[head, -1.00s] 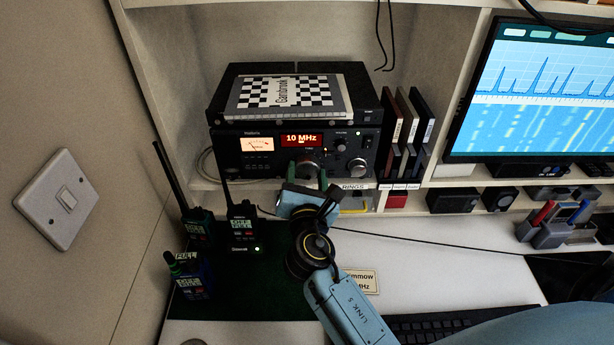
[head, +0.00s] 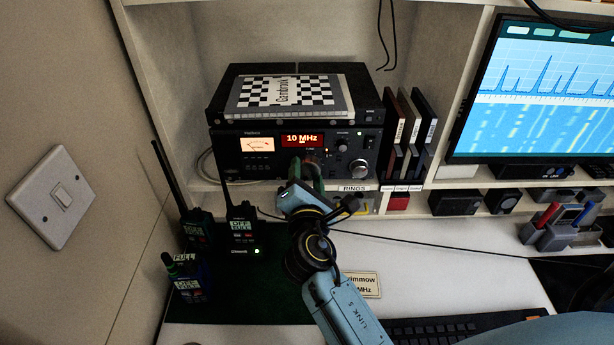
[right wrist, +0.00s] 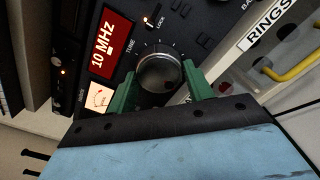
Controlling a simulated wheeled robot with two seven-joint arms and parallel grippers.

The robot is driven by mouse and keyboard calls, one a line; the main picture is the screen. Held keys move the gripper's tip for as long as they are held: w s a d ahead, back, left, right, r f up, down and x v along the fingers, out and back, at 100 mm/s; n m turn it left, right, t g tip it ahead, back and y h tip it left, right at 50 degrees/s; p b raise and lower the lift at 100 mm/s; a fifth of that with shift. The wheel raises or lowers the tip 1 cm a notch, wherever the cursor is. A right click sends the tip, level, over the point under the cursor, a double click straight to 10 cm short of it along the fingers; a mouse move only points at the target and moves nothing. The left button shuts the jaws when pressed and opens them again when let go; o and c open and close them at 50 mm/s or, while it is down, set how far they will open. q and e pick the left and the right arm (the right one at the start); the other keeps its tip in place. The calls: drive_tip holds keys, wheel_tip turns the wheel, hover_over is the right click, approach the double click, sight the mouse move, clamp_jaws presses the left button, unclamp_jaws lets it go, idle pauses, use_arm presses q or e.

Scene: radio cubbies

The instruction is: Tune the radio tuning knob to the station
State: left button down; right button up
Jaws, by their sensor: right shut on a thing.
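The black radio (head: 228,160) stands on the shelf with its red display (head: 302,139) reading 10 MHz. The tuning knob (right wrist: 158,73) is a round dark knob with a metallic face, next to the word TUNE in the right wrist view. My right gripper (head: 307,173) reaches up to the radio's front. Its green fingers (right wrist: 157,80) are shut on the tuning knob, one on each side. In the head view the gripper mostly hides this knob. The white card on the desk (head: 365,284) reads "immow" and "MHz", its left part covered by my right arm. My left gripper is out of view.
A black box with a checkered book (head: 290,94) lies on top. Several handheld radios (head: 242,226) stand on the green mat at left. A RINGS label (head: 354,188) marks the shelf edge.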

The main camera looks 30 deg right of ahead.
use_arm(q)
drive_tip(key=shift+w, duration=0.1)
use_arm(e)
drive_tip(key=o, duration=1)
drive_tip(key=shift+c, duration=0.2)
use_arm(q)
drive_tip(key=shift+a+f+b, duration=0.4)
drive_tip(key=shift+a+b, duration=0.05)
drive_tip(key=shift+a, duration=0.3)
use_arm(e)
drive_tip(key=v, duration=1.3)
drive_tip(key=shift+s, duration=0.2)
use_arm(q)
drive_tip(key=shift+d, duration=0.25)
use_arm(e)
drive_tip(key=shift+a, duration=0.15)
